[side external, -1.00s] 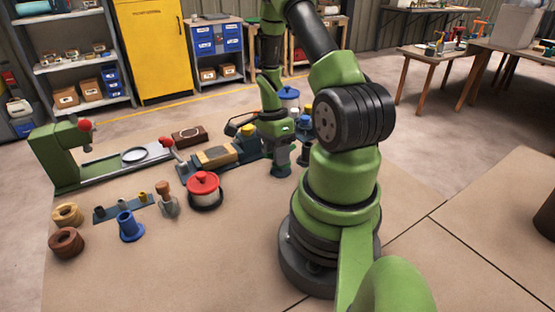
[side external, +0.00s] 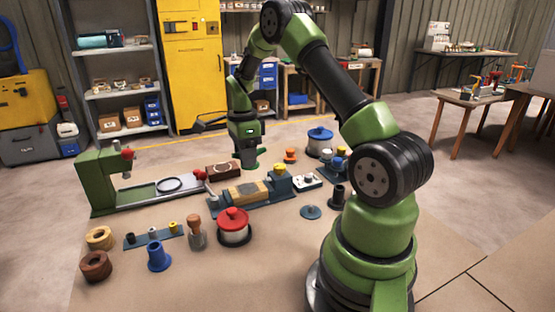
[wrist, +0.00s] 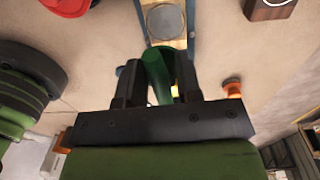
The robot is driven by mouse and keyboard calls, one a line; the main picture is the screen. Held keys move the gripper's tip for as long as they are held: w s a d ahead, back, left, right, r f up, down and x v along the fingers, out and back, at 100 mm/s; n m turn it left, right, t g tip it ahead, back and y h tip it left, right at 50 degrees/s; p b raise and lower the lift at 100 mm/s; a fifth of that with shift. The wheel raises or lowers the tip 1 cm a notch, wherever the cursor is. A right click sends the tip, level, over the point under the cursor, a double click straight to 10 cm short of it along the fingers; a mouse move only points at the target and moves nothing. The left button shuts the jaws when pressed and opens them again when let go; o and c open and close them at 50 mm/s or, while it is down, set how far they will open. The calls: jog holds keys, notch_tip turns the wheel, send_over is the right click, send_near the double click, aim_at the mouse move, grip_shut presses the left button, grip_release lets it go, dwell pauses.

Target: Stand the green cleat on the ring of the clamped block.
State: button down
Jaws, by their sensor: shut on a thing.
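My gripper (side external: 247,152) is shut on the green cleat (side external: 251,166) and holds it in the air behind the vise. In the wrist view the green cleat (wrist: 158,72) sits between the two dark fingers. The clamped block (side external: 247,191) is pale wood, held in a blue-grey vise (side external: 222,207). In the wrist view a round grey ring mark (wrist: 166,22) shows on top of the block, just beyond the cleat. The cleat is apart from the block. Its far end is partly hidden by the gripper.
A dark wooden block (side external: 225,170) lies left of the gripper. A red-lidded pot (side external: 234,228) stands in front of the vise, and a blue-lidded pot (side external: 319,143) behind right. An orange part (side external: 290,155) and a white switch box (side external: 306,181) stand right. A green press (side external: 98,180) stands left.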

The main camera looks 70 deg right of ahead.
aim_at(244, 189)
jog(key=shift+w+a, duration=0.2)
jog(key=shift+w, duration=0.2)
jog(key=shift+f, duration=2.85)
jog(key=shift+f, duration=0.55)
jog(key=c, duration=1.1)
grip_release()
jog(key=shift+r, duration=0.1)
jog(key=shift+w+d+r, duration=0.1)
jog(key=shift+r, duration=2.6)
jog(key=shift+w+d+r, duration=0.1)
jog(key=shift+r, duration=2.6)
